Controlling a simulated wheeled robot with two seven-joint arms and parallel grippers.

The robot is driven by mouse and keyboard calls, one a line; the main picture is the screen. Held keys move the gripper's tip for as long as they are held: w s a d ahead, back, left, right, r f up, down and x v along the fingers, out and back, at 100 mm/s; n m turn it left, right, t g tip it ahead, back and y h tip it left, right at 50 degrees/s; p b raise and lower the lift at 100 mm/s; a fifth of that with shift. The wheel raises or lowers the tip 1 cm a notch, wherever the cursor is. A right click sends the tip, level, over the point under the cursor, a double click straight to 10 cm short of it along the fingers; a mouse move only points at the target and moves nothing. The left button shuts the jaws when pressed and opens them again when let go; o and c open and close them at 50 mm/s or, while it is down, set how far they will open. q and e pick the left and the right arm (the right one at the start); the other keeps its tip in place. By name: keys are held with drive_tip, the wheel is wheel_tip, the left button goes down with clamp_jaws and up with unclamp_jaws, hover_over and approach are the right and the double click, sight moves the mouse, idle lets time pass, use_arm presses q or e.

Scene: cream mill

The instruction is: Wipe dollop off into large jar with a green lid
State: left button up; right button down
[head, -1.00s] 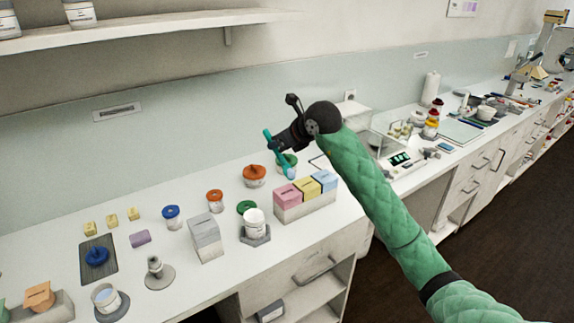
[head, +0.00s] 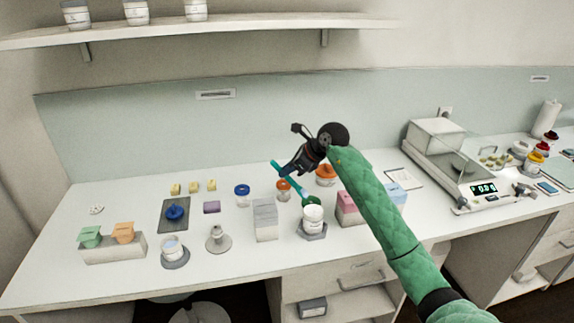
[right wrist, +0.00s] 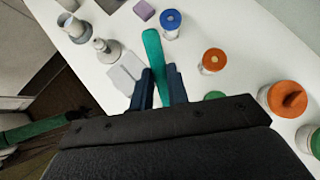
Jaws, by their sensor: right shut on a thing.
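My right gripper (head: 292,172) is shut on a teal spatula (head: 281,168), held tilted above the counter. It also shows between the fingers in the right wrist view (right wrist: 152,48). The spatula's lower end is close to an open white jar (head: 314,219) on a grey base; whether they touch is unclear. A green lid (head: 313,201) lies just behind that jar, and shows in the right wrist view (right wrist: 215,96). Another jar with a green lid (right wrist: 315,142) is cut off at the right edge there. I cannot make out a dollop now.
Pink box (head: 348,205) and grey box (head: 265,220) flank the open jar. Orange-lidded jars (head: 326,172) and (head: 284,190) stand behind. A blue-lidded jar (head: 242,194) and small stand (head: 216,240) are to the left. A balance (head: 470,200) is at the right.

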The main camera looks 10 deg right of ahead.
sight(290, 178)
drive_tip(key=shift+s+d+f, duration=0.2)
drive_tip(key=shift+f, duration=0.25)
wheel_tip(290, 178, down, 2)
drive_tip(key=shift+w+a+b, duration=0.1)
drive_tip(key=shift+b, duration=0.2)
drive_tip(key=shift+f, duration=0.85)
use_arm(q)
drive_tip(key=shift+w+d+r, duration=0.4)
drive_tip(key=shift+w+r, duration=0.3)
drive_tip(key=shift+r, duration=0.05)
drive_tip(key=shift+s, duration=0.15)
drive_tip(key=shift+s+d+f, duration=0.1)
drive_tip(key=shift+s, duration=0.05)
drive_tip(key=shift+f+b, duration=0.15)
drive_tip(key=shift+b, duration=0.2)
use_arm(e)
drive_tip(key=shift+f, duration=0.2)
